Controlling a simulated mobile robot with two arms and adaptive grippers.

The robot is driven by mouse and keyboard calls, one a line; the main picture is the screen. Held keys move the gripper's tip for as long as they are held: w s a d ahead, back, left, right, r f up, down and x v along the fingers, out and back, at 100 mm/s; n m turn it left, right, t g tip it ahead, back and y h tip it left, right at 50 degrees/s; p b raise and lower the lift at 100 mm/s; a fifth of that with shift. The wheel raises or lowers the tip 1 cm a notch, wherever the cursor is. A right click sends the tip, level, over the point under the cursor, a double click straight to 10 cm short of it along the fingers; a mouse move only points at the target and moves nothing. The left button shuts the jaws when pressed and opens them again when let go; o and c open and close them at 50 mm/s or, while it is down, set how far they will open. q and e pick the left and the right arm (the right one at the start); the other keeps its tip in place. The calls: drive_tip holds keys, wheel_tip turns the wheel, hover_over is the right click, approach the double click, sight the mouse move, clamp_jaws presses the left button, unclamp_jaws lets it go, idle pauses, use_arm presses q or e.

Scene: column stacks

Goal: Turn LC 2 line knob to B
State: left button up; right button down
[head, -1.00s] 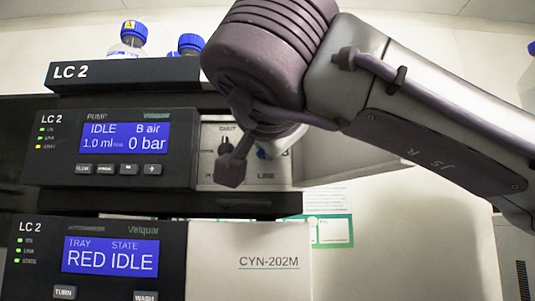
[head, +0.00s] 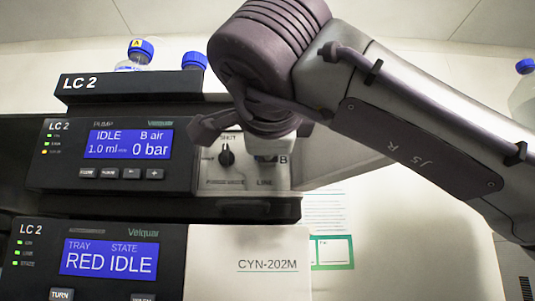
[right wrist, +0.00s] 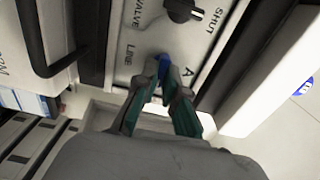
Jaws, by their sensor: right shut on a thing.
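The LC 2 line knob is the small blue knob (right wrist: 163,62) on the light valve panel, between the word LINE and the letter A in the right wrist view. My right gripper (right wrist: 164,73) is shut on it, with one fingertip on each side. In the head view a bit of the blue knob (head: 265,158) shows below my right wrist, just left of the letter B. The wrist and fingers hide most of it, and I cannot tell which letter it points to. My left gripper is not in view.
A black purge valve knob (head: 226,155) sits left of the line knob; it also shows in the right wrist view (right wrist: 183,10). The pump display (head: 129,143) reads IDLE, B air, 0 bar. Below is the module with the RED IDLE display (head: 109,258). Blue-capped bottles (head: 194,61) stand on top.

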idle(0.3)
drive_tip(key=c, duration=1.5)
unclamp_jaws()
drive_tip(key=shift+c, duration=0.2)
drive_tip(key=s, duration=1.2)
